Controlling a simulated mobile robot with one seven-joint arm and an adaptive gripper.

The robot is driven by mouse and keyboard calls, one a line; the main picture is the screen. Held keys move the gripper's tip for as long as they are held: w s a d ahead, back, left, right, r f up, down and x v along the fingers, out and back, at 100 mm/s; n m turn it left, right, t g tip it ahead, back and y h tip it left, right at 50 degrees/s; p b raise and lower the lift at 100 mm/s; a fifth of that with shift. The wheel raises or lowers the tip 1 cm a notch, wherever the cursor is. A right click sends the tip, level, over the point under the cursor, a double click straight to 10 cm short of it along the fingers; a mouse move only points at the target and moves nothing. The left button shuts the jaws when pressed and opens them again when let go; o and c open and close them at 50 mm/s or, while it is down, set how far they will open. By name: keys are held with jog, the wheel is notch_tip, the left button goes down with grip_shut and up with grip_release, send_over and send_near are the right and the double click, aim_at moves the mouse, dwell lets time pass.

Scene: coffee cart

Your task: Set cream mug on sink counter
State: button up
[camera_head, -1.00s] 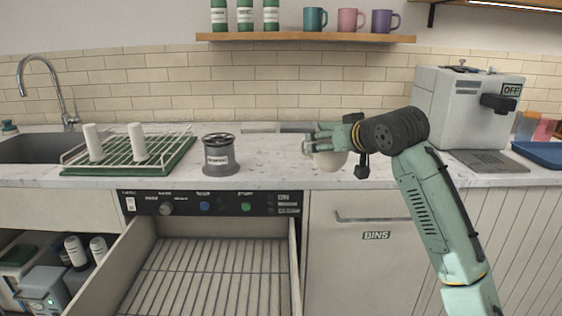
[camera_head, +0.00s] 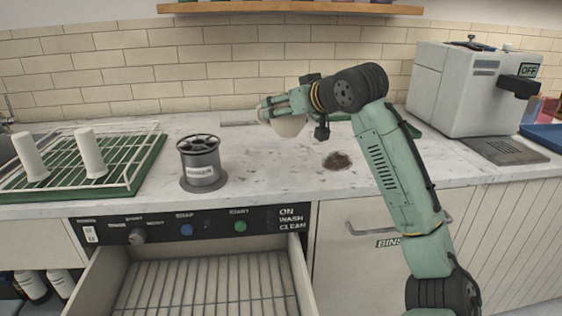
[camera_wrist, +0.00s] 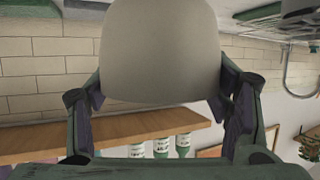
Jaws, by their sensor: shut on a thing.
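The cream mug (camera_head: 289,126) is held in my gripper (camera_head: 268,110) over the back middle of the counter. In the head view only its lower rounded part shows under the fingers. In the wrist view the mug (camera_wrist: 160,50) fills the upper middle, with a finger pressed on each side. My gripper (camera_wrist: 160,108) is shut on it. I cannot tell from the head view whether the mug touches the counter. The white marbled sink counter (camera_head: 255,185) runs across the scene. The sink (camera_head: 6,150) is at the far left edge, mostly out of view.
A green drying rack (camera_head: 120,182) with two white cups stands at left. A grey labelled canister (camera_head: 201,162) stands right of it. A dark brown patch (camera_head: 337,161) lies on the counter by my arm. A coffee machine (camera_head: 455,95) stands at right. A drawer (camera_head: 200,285) is open below.

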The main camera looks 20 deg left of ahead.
notch_tip(320, 180, down, 10)
jog(key=shift+r+p, duration=0.15)
jog(key=shift+p, duration=0.35)
jog(key=o, duration=1.4)
jog(key=shift+o, duration=0.2)
jog(key=b+v, duration=0.2)
jog(key=v, duration=1)
